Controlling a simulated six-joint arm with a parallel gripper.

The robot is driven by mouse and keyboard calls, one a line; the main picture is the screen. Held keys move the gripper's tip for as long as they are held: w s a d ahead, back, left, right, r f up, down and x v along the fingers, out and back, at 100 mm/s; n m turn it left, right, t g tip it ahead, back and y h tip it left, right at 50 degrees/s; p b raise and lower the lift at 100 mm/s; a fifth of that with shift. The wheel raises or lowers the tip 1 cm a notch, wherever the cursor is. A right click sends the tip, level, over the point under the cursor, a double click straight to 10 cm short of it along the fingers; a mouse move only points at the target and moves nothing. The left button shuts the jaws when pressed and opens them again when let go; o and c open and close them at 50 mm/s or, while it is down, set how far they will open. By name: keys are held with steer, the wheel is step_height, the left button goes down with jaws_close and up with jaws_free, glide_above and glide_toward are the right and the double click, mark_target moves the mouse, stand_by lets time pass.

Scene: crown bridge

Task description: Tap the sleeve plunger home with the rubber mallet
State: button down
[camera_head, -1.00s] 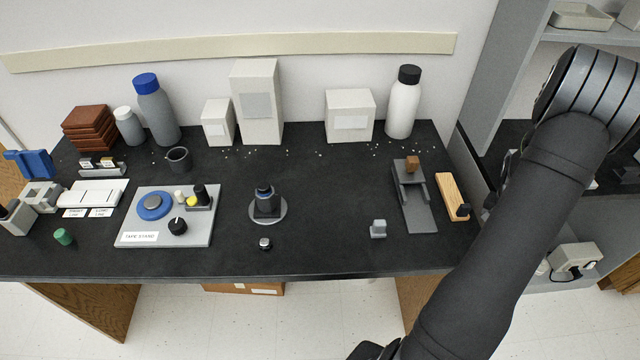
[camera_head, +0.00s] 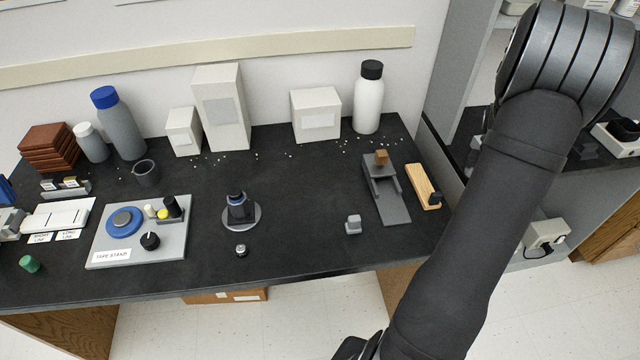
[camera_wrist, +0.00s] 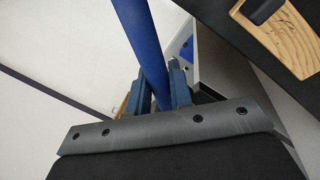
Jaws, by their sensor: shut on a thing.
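How far the plunger sits in cannot be told. In the wrist view my gripper (camera_wrist: 160,86) is shut on a blue rod (camera_wrist: 146,42), which looks like the mallet's handle. The rod runs up out of the top of the picture, and no mallet head shows. My gripper is not visible in the head view, so its distance from the sleeve is unclear.
A wooden block (camera_head: 421,183) with a black part lies at the bench's right; it also shows in the wrist view (camera_wrist: 288,35). Beside it is a grey slide fixture (camera_head: 390,205). A tape stand (camera_head: 179,248) is left of the sleeve. Bottles and boxes line the back.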

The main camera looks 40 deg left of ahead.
steer(key=shift+r, duration=4)
step_height(320, 180, down, 12)
steer(key=shift+f, duration=0.2)
step_height(320, 180, down, 6)
steer(key=shift+r, duration=0.1)
